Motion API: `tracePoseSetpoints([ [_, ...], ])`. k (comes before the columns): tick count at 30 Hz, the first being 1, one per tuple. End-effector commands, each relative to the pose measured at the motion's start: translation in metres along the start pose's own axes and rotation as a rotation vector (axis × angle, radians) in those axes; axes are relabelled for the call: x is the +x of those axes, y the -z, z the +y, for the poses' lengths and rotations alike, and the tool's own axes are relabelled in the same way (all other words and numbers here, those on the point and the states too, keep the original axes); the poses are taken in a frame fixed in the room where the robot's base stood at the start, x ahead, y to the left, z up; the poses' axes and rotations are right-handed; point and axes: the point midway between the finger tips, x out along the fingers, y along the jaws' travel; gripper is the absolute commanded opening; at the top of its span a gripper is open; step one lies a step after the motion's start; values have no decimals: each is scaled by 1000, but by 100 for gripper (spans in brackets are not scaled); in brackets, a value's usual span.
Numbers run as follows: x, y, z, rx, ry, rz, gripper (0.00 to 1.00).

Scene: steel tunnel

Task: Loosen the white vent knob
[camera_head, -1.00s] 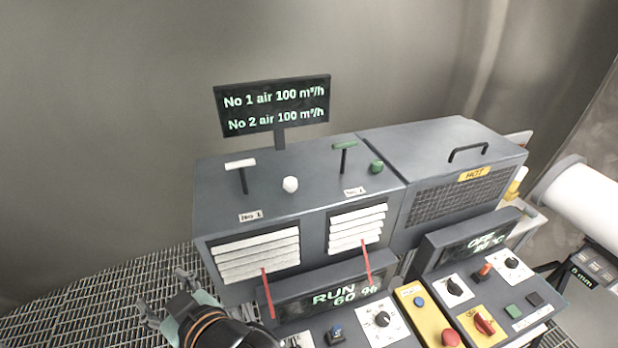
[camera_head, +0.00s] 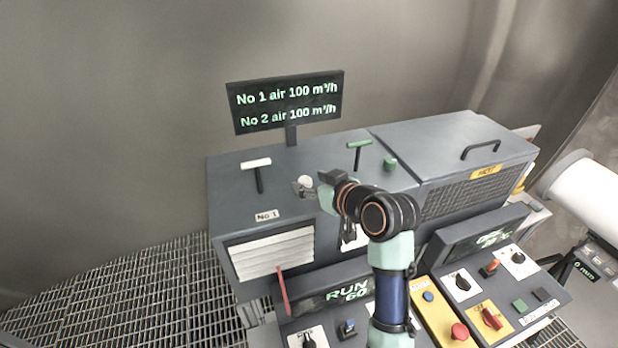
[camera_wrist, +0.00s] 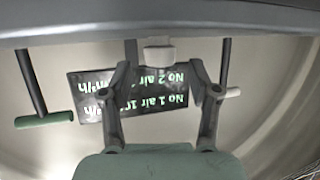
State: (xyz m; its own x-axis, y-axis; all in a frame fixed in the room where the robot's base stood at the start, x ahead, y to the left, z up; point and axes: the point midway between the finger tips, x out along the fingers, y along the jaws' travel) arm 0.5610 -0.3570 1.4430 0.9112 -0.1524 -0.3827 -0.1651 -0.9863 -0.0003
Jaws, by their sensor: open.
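The white vent knob (camera_head: 305,181) stands on top of the grey cabinet, behind the No 1 label. In the head view, my gripper (camera_head: 314,186) is beside it at its right, with a finger partly covering the knob's lower part. In the wrist view, which is upside down, the white knob (camera_wrist: 158,54) appears at top centre, in line with the gap between the fingertips of my gripper (camera_wrist: 160,72). The fingers are spread and nothing is between them lower down. I cannot tell whether a finger touches the knob.
A white T-handle (camera_head: 257,163) stands left of the knob. A green T-handle (camera_head: 358,145) and a green knob (camera_head: 390,164) stand to the right. The air display (camera_head: 288,102) rises behind. A red lever (camera_head: 283,290) and control panels are in front.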

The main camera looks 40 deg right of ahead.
Motion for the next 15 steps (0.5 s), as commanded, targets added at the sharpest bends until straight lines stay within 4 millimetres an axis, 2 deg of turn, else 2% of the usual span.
tracePoseSetpoints([
  [3,15,1,0,0,1,-2,61],
  [6,21,0,0,0,1,-1,61],
  [13,22,0,0,0,0,0,61],
  [15,22,0,0,0,0,0,50],
])
